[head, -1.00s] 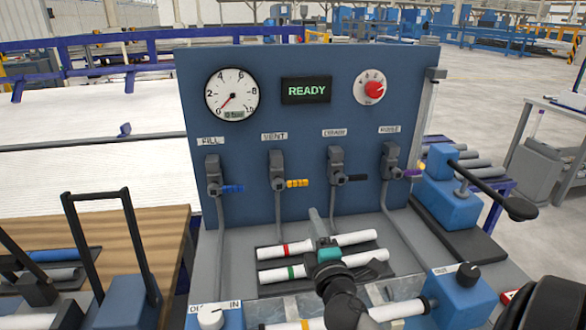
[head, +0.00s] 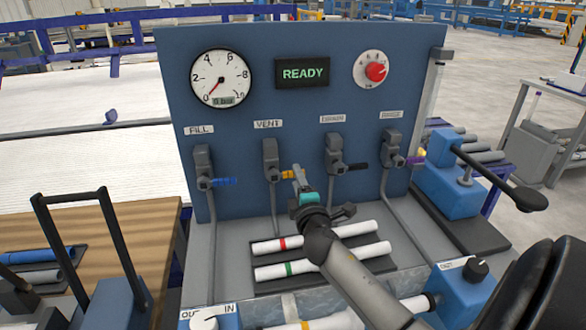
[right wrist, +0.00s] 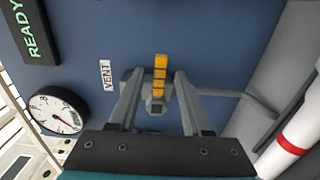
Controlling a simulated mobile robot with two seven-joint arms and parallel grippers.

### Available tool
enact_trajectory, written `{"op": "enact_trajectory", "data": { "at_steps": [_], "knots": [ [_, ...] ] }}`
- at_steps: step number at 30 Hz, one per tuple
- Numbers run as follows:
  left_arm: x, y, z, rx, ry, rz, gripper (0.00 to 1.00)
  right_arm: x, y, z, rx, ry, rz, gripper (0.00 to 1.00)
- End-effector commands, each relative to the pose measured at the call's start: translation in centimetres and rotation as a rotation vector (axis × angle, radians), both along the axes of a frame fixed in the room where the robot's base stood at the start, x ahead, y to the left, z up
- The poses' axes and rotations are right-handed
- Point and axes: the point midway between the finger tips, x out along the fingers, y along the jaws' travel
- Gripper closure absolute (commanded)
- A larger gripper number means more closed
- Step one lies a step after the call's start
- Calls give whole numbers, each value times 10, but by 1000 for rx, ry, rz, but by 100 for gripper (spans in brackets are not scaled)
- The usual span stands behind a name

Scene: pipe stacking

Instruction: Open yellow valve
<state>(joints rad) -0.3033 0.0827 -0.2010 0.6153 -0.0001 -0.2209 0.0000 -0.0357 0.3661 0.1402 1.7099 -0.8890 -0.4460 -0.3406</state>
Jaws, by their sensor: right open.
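The yellow valve is the one under the VENT label (head: 268,124) on the blue panel, with a grey body (head: 270,155). Its yellow lever (head: 287,174) points sideways to the right in the head view. My right gripper (head: 299,174) is at the lever's right end in that view and partly hides it. In the right wrist view the yellow lever (right wrist: 160,75) shows between the two spread fingers of the open gripper (right wrist: 157,82). No clear contact with either finger shows. My left gripper is not in view.
The blue-lever FILL valve (head: 222,181) is to the left, and a black-lever valve (head: 357,166) and a purple-lever one (head: 413,160) are to the right. A gauge (head: 221,78) reads near zero; a display (head: 302,72) says READY. White pipes (head: 283,243) lie below.

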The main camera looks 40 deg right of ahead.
Motion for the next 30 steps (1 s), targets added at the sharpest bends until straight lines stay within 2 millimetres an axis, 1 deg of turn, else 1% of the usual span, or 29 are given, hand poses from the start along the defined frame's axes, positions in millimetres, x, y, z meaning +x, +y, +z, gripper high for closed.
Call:
{"op": "enact_trajectory", "data": {
  "at_steps": [1,6,12,18,25,26,30],
  "knots": [
    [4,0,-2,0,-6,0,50,8,-5,1,-2,-2,-1,51],
    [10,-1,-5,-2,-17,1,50,30,-17,1,-2,-2,-1,51],
    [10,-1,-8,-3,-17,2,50,47,-25,0,-1,0,1,51],
    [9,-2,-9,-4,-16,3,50,53,-29,0,0,0,1,51],
    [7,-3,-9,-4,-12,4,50,53,-29,0,-1,0,1,51],
    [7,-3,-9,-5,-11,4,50,53,-29,0,-1,0,1,52],
    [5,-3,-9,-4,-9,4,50,53,-29,0,-1,0,0,68]
  ]
}}
